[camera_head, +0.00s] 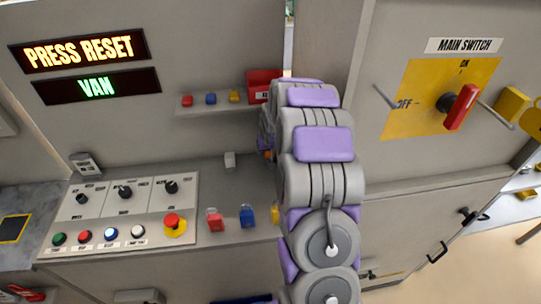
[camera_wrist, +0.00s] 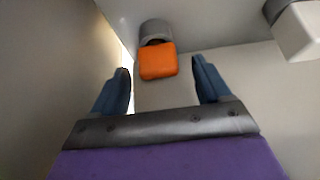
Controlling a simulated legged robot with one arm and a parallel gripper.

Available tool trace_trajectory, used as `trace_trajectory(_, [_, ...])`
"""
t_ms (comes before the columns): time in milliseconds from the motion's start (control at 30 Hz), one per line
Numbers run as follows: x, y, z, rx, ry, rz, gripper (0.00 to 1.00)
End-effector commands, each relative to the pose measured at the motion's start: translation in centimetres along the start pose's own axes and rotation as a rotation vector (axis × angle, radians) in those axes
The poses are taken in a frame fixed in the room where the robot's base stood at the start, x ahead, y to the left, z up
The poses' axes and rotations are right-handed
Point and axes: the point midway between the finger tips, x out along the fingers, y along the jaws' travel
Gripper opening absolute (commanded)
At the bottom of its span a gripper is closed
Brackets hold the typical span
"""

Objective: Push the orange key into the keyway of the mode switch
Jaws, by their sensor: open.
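The orange key (camera_wrist: 157,62) shows its block-like head in the wrist view, just above the middle. It stands at a short grey cylinder (camera_wrist: 155,29) on a pale wall, which looks like the mode switch; how deep the key sits is hidden behind its head. My gripper (camera_wrist: 162,68) is open, with one blue finger on each side of the key head. Gaps show between the key and both fingers. In the head view my arm hides most of the gripper, and only a small orange patch (camera_head: 267,154) shows at its left edge.
A pale wall runs close along the left of the wrist view, and a white box (camera_wrist: 300,30) juts out at upper right. In the head view, a button console (camera_head: 100,225), a red padlock (camera_head: 214,221) and a blue padlock (camera_head: 247,216) are left of my arm.

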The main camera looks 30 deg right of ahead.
Motion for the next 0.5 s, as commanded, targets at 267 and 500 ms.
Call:
trace_trajectory(267, [3.5,0.2,0.2,0.001,0.001,-0.001,0.77])
trace_trajectory(500, [3.4,0.2,0.1,0.001,0.002,-0.001,0.74])
